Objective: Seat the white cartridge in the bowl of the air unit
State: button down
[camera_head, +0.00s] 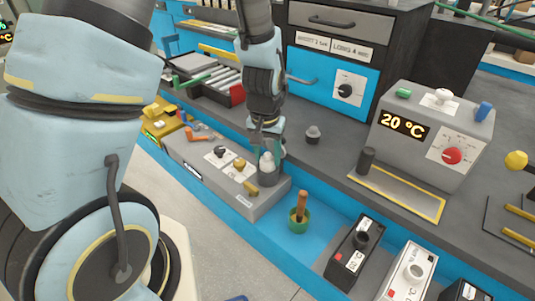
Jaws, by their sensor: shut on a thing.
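My gripper (266,146) points down over the right end of the grey air unit (205,168). It is shut on the white cartridge (267,159), a small pale piece with a rounded top. Below the cartridge is a dark grey round bowl (268,172) on the unit's top. The cartridge appears upright and at the bowl's mouth. I cannot tell how deep it sits, as the parts overlap at this size. The unit also carries a black knob (220,152), a yellow knob (239,164) and a brass-coloured fitting (251,188).
A small grey capped piece (313,134) stands on the bench to the right. A grey heater box reading 20 °C (438,128) is at right, and several battery-like boxes (356,250) line the front right.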

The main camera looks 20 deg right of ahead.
aim_at(266, 162)
jog(key=shift+f+b, duration=0.45)
jog(key=shift+f, duration=0.2)
jog(key=shift+c, duration=1.3)
grip_release()
jog(key=shift+r, duration=0.1)
jog(key=r, duration=0.7)
jog(key=s+r+b, duration=0.1)
jog(key=r, duration=0.2)
jog(key=shift+a+r, duration=0.3)
jog(key=shift+a, duration=0.1)
jog(key=a+n, duration=0.2)
jog(key=a, duration=0.6)
jog(key=w+a+n, duration=0.1)
jog(key=a+n, duration=0.1)
jog(key=a, duration=0.6)
jog(key=w+a+r+n, duration=0.1)
jog(key=a+n, duration=0.1)
jog(key=a, duration=0.6)
jog(key=shift+w+a+y, duration=0.2)
jog(key=shift+a+y, duration=0.05)
jog(key=shift+y, duration=0.05)
